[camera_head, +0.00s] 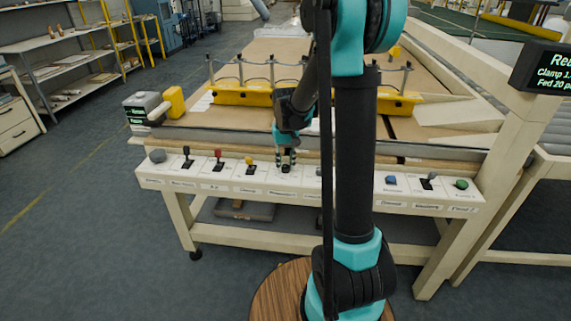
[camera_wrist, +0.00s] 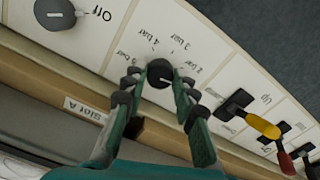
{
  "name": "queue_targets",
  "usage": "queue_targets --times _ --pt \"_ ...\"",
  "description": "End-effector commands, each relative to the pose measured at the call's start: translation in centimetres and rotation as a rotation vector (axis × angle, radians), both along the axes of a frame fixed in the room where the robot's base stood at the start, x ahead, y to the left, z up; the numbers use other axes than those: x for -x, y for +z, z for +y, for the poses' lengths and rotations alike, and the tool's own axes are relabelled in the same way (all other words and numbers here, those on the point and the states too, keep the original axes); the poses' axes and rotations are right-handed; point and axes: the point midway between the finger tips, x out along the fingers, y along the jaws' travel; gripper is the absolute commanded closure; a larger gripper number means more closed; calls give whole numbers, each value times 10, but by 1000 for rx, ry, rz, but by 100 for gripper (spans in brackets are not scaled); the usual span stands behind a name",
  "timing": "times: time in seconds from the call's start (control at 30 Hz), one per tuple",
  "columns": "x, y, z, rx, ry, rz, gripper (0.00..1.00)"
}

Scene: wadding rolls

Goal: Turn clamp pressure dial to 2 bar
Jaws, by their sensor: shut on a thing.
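The clamp pressure dial (camera_wrist: 160,73) is a round black knob on the white panel in the wrist view. Bar labels are printed around it; 4 bar, 3 bar and 2 bar can be read, running from above it to its right. A small pale mark shows on the knob, but I cannot tell surely which label it points to. My gripper (camera_wrist: 158,84) is shut on the dial, one finger on each side. In the head view my gripper (camera_head: 286,161) is down at the middle of the panel and hides the dial.
The control panel (camera_head: 210,177) carries black, red and yellow levers to the left, and blue and green buttons (camera_head: 461,184) to the right. A second knob marked Off (camera_wrist: 55,13) is nearby. A screen (camera_head: 545,72) reads "Clamp 1.", cut off. A yellow clamp bar (camera_head: 240,97) lies behind.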

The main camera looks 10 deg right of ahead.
Motion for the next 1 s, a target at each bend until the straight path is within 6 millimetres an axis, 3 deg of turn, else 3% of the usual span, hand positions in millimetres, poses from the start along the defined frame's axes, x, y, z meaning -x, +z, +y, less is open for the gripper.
queue_targets --times 0.5,1.0 --pt "0 0 0 0 397 0 100" --pt "0 0 0 0 515 -1 100"
